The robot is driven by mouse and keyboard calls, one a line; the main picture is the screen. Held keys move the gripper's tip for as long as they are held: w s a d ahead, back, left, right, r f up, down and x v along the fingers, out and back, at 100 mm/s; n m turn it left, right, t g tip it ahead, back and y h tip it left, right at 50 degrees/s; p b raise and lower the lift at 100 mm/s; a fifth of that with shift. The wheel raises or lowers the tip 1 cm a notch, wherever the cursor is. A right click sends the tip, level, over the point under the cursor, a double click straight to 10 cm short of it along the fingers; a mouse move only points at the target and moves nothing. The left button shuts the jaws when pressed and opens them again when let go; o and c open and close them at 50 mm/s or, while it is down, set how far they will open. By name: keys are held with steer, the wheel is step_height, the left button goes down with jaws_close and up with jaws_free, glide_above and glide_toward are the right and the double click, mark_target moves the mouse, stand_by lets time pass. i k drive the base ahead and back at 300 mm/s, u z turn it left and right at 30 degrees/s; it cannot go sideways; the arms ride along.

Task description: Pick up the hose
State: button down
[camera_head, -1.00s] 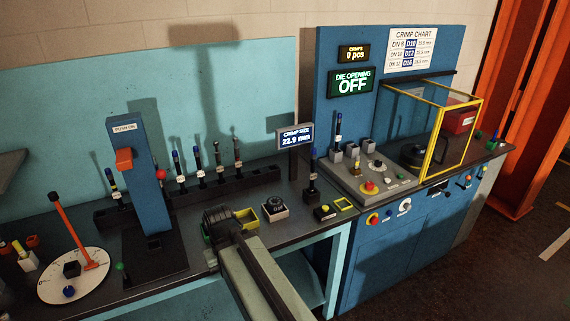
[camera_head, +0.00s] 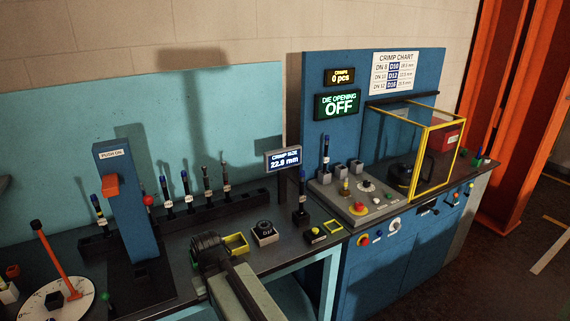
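Several short dark hoses stand upright in a black rack along the back of the bench, with white labels and blue, yellow or grey ends. One hose (camera_head: 187,190) has a blue top, and a grey-topped one (camera_head: 225,177) stands at the rack's right. Another blue-topped hose (camera_head: 302,190) stands alone below the crimp size display. One more hose (camera_head: 325,152) stands upright at the crimping machine. I cannot tell which hose is meant. My gripper (camera_head: 205,247) is over the bench's front, apart from the rack hoses. Its fingers are dark and unclear, and no hose shows in it.
A blue push-on press (camera_head: 127,215) with an orange block stands left of my gripper. A yellow tray (camera_head: 236,244) and a black dial block (camera_head: 264,233) lie to its right. The crimp size display (camera_head: 283,160) rises behind. A yellow-framed guard (camera_head: 432,160) stands on the machine at right.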

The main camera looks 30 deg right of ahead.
mark_target(302, 198)
steer(key=u, duration=2.2)
steer(key=k, duration=1.4)
steer(key=z, duration=0.7)
steer(key=i, duration=1)
steer(key=u, duration=0.05)
